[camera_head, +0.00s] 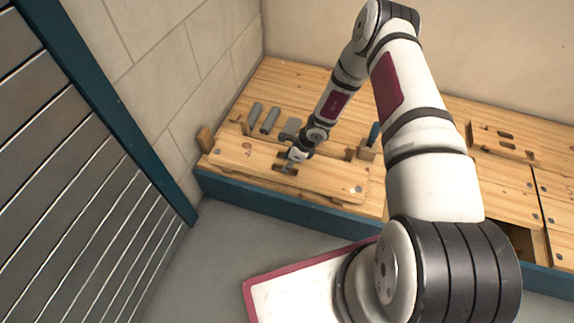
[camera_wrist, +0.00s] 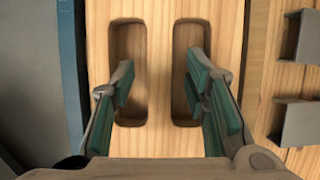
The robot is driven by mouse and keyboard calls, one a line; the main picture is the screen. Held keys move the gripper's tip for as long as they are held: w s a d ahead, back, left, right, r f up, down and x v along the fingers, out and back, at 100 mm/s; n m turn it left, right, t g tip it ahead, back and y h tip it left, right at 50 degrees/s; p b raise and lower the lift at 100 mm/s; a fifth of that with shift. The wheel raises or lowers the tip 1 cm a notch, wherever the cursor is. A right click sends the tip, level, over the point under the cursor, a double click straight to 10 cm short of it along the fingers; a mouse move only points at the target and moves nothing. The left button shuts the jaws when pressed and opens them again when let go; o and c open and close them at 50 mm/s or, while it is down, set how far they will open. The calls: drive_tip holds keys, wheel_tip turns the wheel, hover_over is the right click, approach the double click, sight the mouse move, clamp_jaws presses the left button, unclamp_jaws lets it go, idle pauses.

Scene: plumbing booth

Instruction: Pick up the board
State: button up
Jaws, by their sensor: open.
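The board (camera_head: 325,182) is a long pale wooden plank lying along the front edge of the workbench. In the wrist view the board (camera_wrist: 159,45) has two rounded slots side by side with a bar of wood between them. The fingers appear apart from the bar. I cannot tell how deep the tips reach into the slots.
Grey pieces (camera_head: 270,120) lie behind the board, and a small wooden block (camera_head: 367,150) holds a teal-handled tool. Another slotted wooden piece (camera_head: 500,142) stands farther right. The bench has an opening (camera_head: 522,240) at right. A blue-framed slatted panel (camera_head: 90,190) stands at left.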

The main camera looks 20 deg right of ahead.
drive_tip(key=shift+f, duration=0.1)
idle(0.4)
clamp_jaws()
idle(0.3)
